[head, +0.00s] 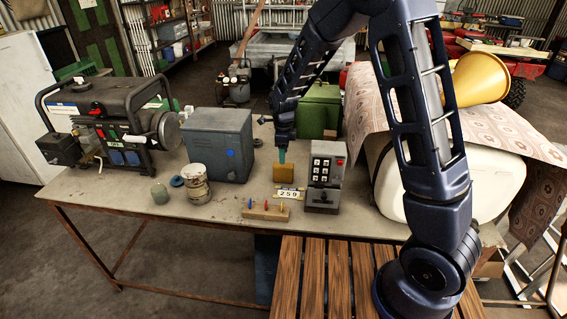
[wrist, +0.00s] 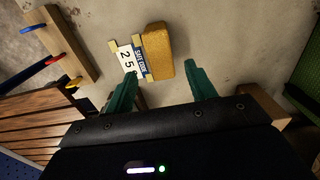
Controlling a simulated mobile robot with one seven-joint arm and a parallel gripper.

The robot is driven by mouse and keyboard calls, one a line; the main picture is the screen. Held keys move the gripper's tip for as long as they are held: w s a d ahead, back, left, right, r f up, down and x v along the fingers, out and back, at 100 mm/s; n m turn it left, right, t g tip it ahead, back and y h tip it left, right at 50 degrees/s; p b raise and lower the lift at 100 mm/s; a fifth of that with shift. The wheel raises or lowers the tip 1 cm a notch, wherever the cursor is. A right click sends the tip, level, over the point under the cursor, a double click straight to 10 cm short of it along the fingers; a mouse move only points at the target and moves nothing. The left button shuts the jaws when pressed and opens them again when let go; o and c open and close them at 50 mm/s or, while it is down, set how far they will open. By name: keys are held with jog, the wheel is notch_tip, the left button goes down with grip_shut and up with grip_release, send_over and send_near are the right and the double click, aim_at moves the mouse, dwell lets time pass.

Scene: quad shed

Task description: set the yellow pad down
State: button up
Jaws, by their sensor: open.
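The yellow pad (head: 286,172) is a small mustard block on the workbench, behind a number plate (head: 288,194) reading 259. In the wrist view the pad (wrist: 160,50) is beside the plate (wrist: 129,61); I cannot tell whether they touch. My gripper (head: 282,156) points down at the pad. In the wrist view its two teal fingers (wrist: 160,72) are spread apart, with the near end of the pad showing between the tips. Nothing is held in the fingers. The exact height of the tips over the bench is hard to tell.
A grey keypad box (head: 325,177) stands close right of the pad. A blue-grey case (head: 217,145) stands to the left and a green box (head: 319,110) behind. A wooden strip with coloured pegs (head: 265,211) lies in front. Bare bench (head: 120,195) shows at the left front.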

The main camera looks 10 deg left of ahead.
jog(key=shift+r, duration=1.4)
jog(key=shift+d, duration=0.1)
